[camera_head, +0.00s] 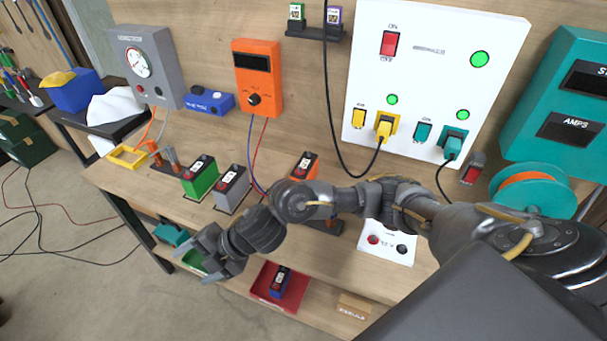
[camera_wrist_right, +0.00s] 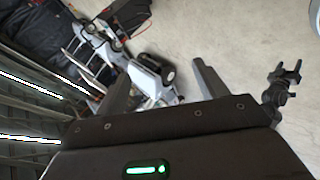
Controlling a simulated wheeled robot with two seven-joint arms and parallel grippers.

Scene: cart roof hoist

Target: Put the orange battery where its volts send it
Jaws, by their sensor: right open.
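The orange battery (camera_head: 305,166) stands on the workbench (camera_head: 150,186) behind my right arm, which hides its lower part. Its label is too small to read. A green battery (camera_head: 200,178) and a grey battery (camera_head: 231,189) stand to its left. My right gripper (camera_head: 207,255) is open and empty, in front of the bench's front edge and left of the orange battery. Its two spread fingers show in the right wrist view (camera_wrist_right: 162,88) with nothing between them. An orange multimeter (camera_head: 258,78) hangs on the back wall, its display dark.
A white plate (camera_head: 372,251) with red and black terminals lies on the bench. Black cables hang from the white panel (camera_head: 440,60).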

